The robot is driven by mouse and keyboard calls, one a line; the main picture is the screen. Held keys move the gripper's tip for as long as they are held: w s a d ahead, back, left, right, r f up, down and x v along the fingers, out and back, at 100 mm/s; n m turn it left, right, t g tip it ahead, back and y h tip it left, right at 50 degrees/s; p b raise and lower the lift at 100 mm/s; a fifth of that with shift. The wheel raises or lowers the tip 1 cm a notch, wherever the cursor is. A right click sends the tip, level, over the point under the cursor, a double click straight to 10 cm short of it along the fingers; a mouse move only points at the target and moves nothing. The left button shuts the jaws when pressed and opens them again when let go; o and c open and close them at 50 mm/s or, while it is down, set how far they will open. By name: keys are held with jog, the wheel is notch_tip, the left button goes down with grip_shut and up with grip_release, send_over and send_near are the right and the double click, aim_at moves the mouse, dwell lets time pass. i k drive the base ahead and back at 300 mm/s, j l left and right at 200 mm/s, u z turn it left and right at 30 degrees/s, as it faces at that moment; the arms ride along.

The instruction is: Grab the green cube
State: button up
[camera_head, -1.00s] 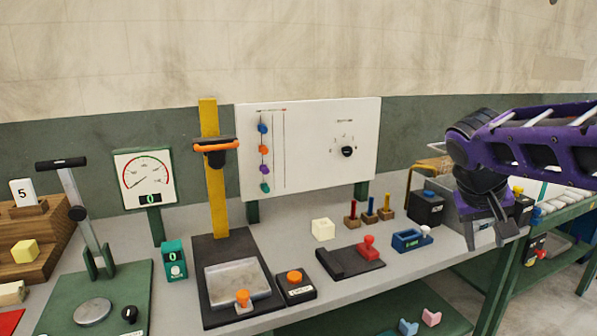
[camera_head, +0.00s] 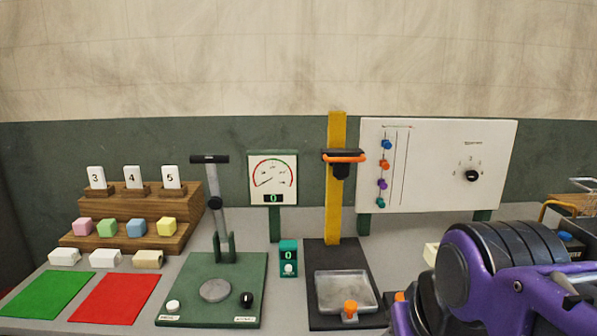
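The green cube (camera_head: 106,227) sits on the lower step of the wooden stand (camera_head: 125,243) at the left. A pink cube (camera_head: 83,226) is on its left, and a blue cube (camera_head: 136,227) and a yellow cube (camera_head: 166,226) are on its right. My purple arm fills the lower right corner, far from the green cube. My gripper is out of view or hidden behind the arm links.
White blocks (camera_head: 106,258) lie in front of the stand, with a green mat (camera_head: 47,294) and red mat (camera_head: 115,298) nearer. A green lever press (camera_head: 211,285) stands right of them. A yellow-column press (camera_head: 337,190) and gauge (camera_head: 273,178) stand farther right.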

aim_at(107, 228)
jog(key=u, duration=1.4)
jog(key=j+z, duration=0.1)
jog(key=z, duration=0.65)
jog(key=i+j+z, duration=0.15)
jog(key=j+z, duration=0.2)
jog(key=i+j+z, duration=0.1)
jog(key=j+z, duration=0.6)
jog(key=j, duration=0.45)
jog(key=j+z, duration=0.1)
jog(key=j, duration=0.7)
